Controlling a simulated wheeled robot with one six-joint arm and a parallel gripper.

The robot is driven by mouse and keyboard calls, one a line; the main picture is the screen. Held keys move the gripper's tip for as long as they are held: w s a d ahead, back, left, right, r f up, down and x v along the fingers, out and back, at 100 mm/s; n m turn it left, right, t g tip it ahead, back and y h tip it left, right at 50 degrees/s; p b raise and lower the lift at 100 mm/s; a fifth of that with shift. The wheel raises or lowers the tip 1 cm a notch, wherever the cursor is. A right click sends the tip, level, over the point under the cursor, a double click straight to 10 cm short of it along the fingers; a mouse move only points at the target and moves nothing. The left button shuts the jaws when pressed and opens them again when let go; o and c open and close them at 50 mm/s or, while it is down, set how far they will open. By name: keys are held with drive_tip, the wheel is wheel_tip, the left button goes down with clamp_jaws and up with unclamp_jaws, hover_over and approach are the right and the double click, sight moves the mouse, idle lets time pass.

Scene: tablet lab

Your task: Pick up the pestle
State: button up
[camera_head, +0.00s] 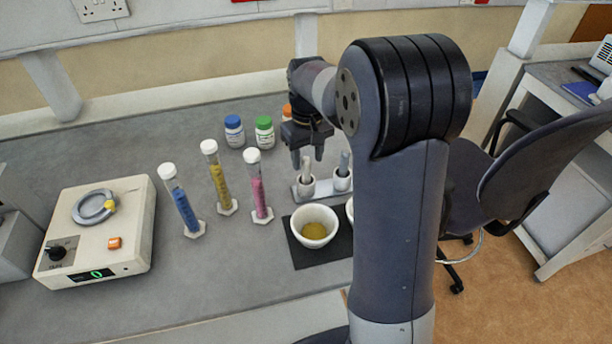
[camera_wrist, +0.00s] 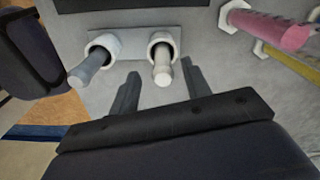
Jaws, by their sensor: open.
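Two rod-shaped handles stand in small white cups on a grey holder plate (camera_wrist: 127,42). One is an off-white, pestle-like rod (camera_wrist: 163,72); it also shows in the head view (camera_head: 306,169). The other is a grey-blue rod (camera_wrist: 88,69), also in the head view (camera_head: 344,161). Their lower ends are hidden in the cups. My gripper (camera_head: 308,158) is open just above the off-white rod. In the wrist view the off-white rod shows between my gripper's fingers (camera_wrist: 160,70), with gaps on both sides. The grey-blue rod is outside the fingers.
A white bowl (camera_head: 314,236) of yellow powder is on a black mat (camera_head: 302,258) in front of the holder. Several capped tubes, such as the pink one (camera_head: 258,190), stand to the left. Capped bottles, such as the green-topped one (camera_head: 264,134), stand behind.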

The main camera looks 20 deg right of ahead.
sight(306, 180)
drive_tip(key=shift+a+f+p, duration=0.15)
drive_tip(key=shift+f+p, duration=0.5)
drive_tip(key=shift+f, duration=2)
drive_tip(key=shift+c, duration=0.6)
clamp_jaws()
